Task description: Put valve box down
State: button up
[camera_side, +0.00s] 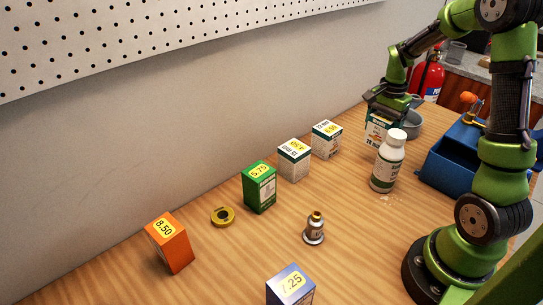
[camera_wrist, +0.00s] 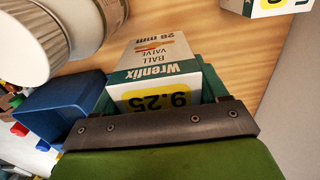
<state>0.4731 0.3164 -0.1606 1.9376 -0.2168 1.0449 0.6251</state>
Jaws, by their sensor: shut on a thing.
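The valve box (camera_wrist: 155,66) is white and green, marked "Wrenfix ball valve 28 mm", with a yellow 9.25 label on top. My gripper (camera_wrist: 165,112) is shut on it in the wrist view. In the side view my gripper (camera_side: 389,103) holds the valve box (camera_side: 377,129) at the far end of the bench, behind a white bottle (camera_side: 388,162). The bottle hides part of the box's lower end, so I cannot tell whether the box touches the bench.
Two similar white boxes (camera_side: 294,160) (camera_side: 326,139) stand by the wall, left of the held box. A grey bowl (camera_side: 413,125) and blue bin (camera_side: 453,158) lie right. Green box (camera_side: 259,187), orange box (camera_side: 170,243), tape roll (camera_side: 223,216) and brass fitting (camera_side: 314,229) stand nearer.

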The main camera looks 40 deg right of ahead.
jog(key=shift+f, duration=0.75)
jog(key=shift+w+d+f, duration=0.2)
jog(key=shift+w+f, duration=0.05)
jog(key=shift+w, duration=0.05)
jog(key=w+d, duration=0.3)
jog(key=w, duration=0.1)
jog(key=w+d+f, duration=0.1)
jog(key=w+d, duration=0.2)
jog(key=w, duration=0.1)
jog(key=w+d, duration=0.2)
jog(key=w, duration=0.2)
jog(key=shift+w+d+f, duration=0.25)
jog(key=shift+w+d, duration=0.05)
jog(key=shift+d, duration=0.1)
jog(key=shift+f, duration=1.75)
jog(key=shift+f, duration=0.1)
jog(key=o, duration=1.4)
jog(key=shift+f, duration=0.1)
